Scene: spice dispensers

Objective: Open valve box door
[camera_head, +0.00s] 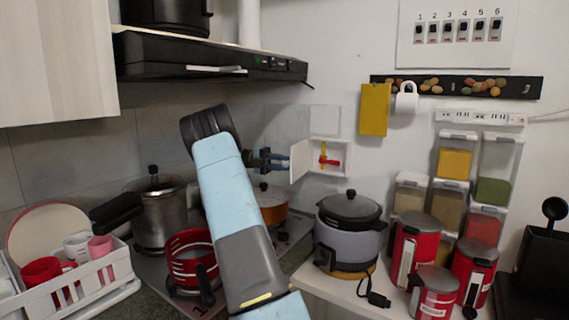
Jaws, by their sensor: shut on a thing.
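The valve box (342,157) is a white recessed box on the wall, with a red and yellow valve (327,156) showing inside. Its white door (300,160) is hinged at the box's left side and stands swung outward, so the inside is visible. My gripper (286,161) is at the left of the door, its fingers at the door's outer edge and shut on it. My blue arm reaches up from the bottom centre, and the gripper's far side is partly hidden by its own body.
A rice cooker (349,234) stands on the counter below the box. An orange pot (271,203), a tall steel pot (163,218) and a red pot (191,256) are near my arm. A yellow board (374,109) hangs above right. A black range hood (208,58) overhangs at upper left.

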